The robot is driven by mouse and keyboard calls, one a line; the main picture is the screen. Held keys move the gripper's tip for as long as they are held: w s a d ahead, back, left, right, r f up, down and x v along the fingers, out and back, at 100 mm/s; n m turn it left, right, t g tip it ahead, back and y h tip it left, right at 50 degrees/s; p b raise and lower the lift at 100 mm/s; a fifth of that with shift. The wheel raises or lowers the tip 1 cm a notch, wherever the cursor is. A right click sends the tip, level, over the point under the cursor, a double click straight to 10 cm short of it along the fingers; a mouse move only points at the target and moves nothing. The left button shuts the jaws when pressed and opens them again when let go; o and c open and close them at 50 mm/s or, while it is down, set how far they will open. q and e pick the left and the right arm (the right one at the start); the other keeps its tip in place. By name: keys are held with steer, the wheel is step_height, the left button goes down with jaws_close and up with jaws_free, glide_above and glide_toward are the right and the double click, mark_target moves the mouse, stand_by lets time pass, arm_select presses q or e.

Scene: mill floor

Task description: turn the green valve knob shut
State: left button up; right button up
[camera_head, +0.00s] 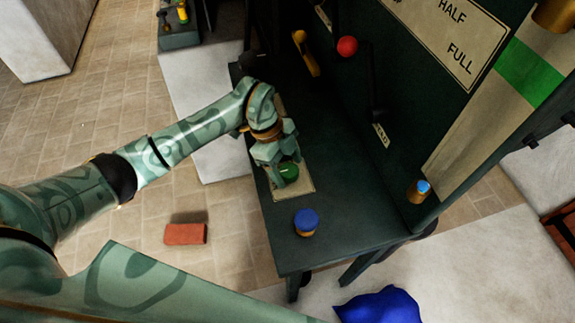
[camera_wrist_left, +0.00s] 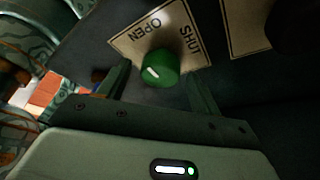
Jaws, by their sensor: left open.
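The green valve knob (camera_head: 289,172) sits on a cream plate (camera_head: 300,189) on the dark bench. In the left wrist view the green knob (camera_wrist_left: 160,68) carries a white mark that points toward the OPEN side of its plate (camera_wrist_left: 183,18). SHUT is printed to the right. My left gripper (camera_head: 282,166) is above and around the knob in the head view. In the wrist view its two fingers (camera_wrist_left: 158,85) are apart, one on each side of the knob, with gaps visible. My right gripper does not show.
A blue-topped knob (camera_head: 306,222) stands nearby on the bench (camera_head: 330,255). A dark upright panel with a red ball (camera_head: 347,47), a yellow handle (camera_head: 308,62) and a HALF/FULL sign (camera_head: 450,35) rises behind. A brick (camera_head: 185,234) and blue cloth (camera_head: 380,306) lie on the floor.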

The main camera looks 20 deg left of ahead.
arm_select(q)
steer(key=c, duration=1)
